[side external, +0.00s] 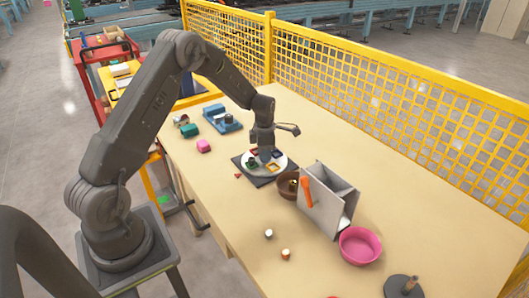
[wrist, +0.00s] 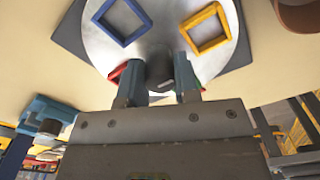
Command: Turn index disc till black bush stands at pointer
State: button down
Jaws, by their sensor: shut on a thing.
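The pale index disc (side external: 281,165) lies on a dark square base (side external: 265,182) in the side view; the disc also fills the top of the wrist view (wrist: 165,25). It carries coloured square frames, including a blue one (wrist: 124,20), a yellow one (wrist: 210,28) and a partly hidden red one (wrist: 117,72). A dark piece (side external: 251,162), possibly the black bush, sits in a green frame on the disc's left. A small red marker (side external: 238,176), likely the pointer, lies off the base's left corner. My gripper (wrist: 160,80) is shut on the grey centre knob (wrist: 159,68), pointing down.
A pink bowl (side external: 360,246) is further right. Blue and green parts (side external: 190,131) lie at left.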

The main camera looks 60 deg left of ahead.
jog(key=c, duration=0.8)
grip_release()
jog(key=shift+c, duration=0.2)
notch_tip(320, 180, up, 14)
